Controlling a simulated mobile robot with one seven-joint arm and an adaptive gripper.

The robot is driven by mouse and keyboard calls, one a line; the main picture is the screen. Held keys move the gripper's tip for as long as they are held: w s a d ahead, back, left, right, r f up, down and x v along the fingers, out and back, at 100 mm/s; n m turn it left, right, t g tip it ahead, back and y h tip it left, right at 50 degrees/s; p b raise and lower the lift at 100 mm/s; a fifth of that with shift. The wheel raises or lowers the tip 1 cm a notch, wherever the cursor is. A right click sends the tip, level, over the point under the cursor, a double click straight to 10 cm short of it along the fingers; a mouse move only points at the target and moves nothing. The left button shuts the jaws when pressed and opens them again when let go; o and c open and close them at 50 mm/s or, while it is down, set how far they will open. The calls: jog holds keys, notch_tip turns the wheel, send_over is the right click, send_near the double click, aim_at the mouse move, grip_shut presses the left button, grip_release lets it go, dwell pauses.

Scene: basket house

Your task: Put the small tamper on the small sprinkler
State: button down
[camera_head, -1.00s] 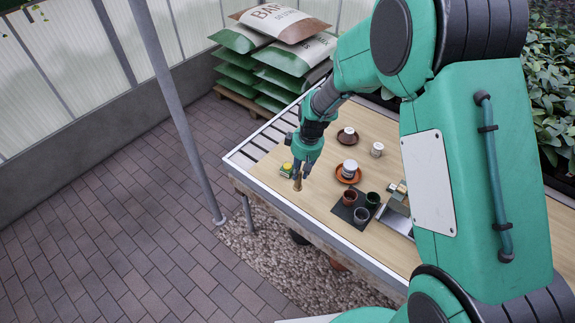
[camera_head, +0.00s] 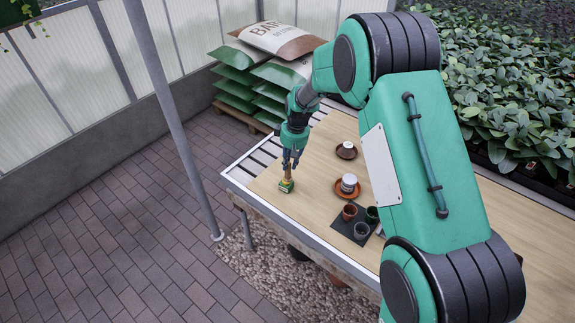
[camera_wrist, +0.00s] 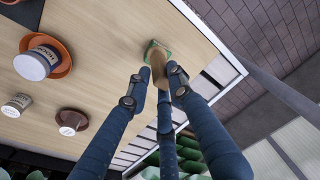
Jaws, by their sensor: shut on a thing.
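My gripper (camera_head: 290,163) is shut on the small tamper (camera_head: 288,174), a slim brown wooden piece held upright, pointing down. The small sprinkler (camera_head: 286,186), a little green and yellow thing, stands on the table near its left edge. The tamper's lower end is right over the sprinkler; I cannot tell whether they touch. In the wrist view the tamper (camera_wrist: 159,70) sits between my finger ends and hides part of the green sprinkler (camera_wrist: 152,46) beyond it.
On the wooden table (camera_head: 303,208), a white jar (camera_head: 348,183) on an orange saucer and a brown pot (camera_head: 346,150) stand to the right. A dark mat (camera_head: 345,228) holds several small cups. A metal post (camera_head: 177,120) rises left of the table. Stacked bags (camera_head: 240,75) are behind.

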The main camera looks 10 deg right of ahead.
jog(key=shift+w+a+f, duration=0.1)
jog(key=shift+w, duration=0.6)
jog(key=shift+w+a+f, duration=0.1)
jog(key=shift+w, duration=0.6)
jog(key=shift+f+b, duration=0.4)
jog(key=shift+f, duration=1.25)
jog(key=shift+f, duration=0.15)
jog(key=c, duration=1.5)
grip_release()
jog(key=shift+c, duration=0.2)
notch_tip(320, 180, up, 12)
jog(key=d+p, duration=0.1)
jog(key=shift+s+d+p, duration=0.15)
jog(key=shift+s+p, duration=0.2)
jog(key=shift+s, duration=0.05)
